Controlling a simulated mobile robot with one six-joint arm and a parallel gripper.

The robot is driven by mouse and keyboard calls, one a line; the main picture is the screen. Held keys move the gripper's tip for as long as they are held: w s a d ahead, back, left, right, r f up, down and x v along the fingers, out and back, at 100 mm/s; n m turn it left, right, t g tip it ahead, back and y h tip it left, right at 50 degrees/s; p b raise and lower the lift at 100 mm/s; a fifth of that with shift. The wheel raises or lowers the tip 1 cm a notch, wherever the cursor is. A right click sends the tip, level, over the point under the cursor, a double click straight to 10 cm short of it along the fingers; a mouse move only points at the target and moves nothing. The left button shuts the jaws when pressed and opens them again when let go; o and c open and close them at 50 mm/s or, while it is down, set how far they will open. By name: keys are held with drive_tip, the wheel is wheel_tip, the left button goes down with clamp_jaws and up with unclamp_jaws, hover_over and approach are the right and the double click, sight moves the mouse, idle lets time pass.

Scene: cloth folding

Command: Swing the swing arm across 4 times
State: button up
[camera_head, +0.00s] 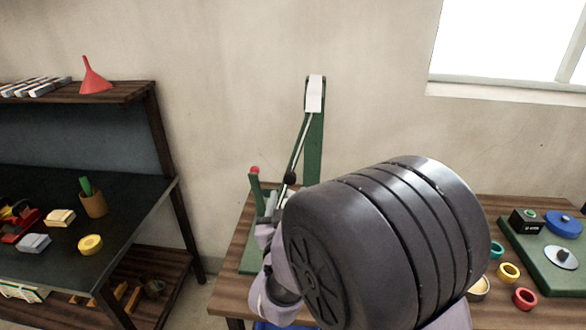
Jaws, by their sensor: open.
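The swing arm is a thin light rod (299,148) with a black ball (290,178) at its lower end. It hangs from the white head (315,93) of a tall green post (315,150) on the table and tilts down to the left. A short green post with a red tip (254,170) stands left of the ball. My gripper (270,205) is just below and left of the ball, open and partly hidden by my own dark arm. I cannot tell whether it touches the ball or rod. The lower part of the stand is mostly hidden.
The wooden table (232,284) also holds a green board (545,258) with a blue disc, and several coloured rings (509,272) at right. A dark bench (120,235) with small items stands at left, with a red funnel (93,77) on its upper shelf.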

sight(290, 181)
drive_tip(key=w, duration=0.9)
drive_tip(key=shift+a, duration=0.1)
drive_tip(key=shift+s, duration=0.1)
drive_tip(key=shift+c, duration=0.2)
clamp_jaws()
idle(0.7)
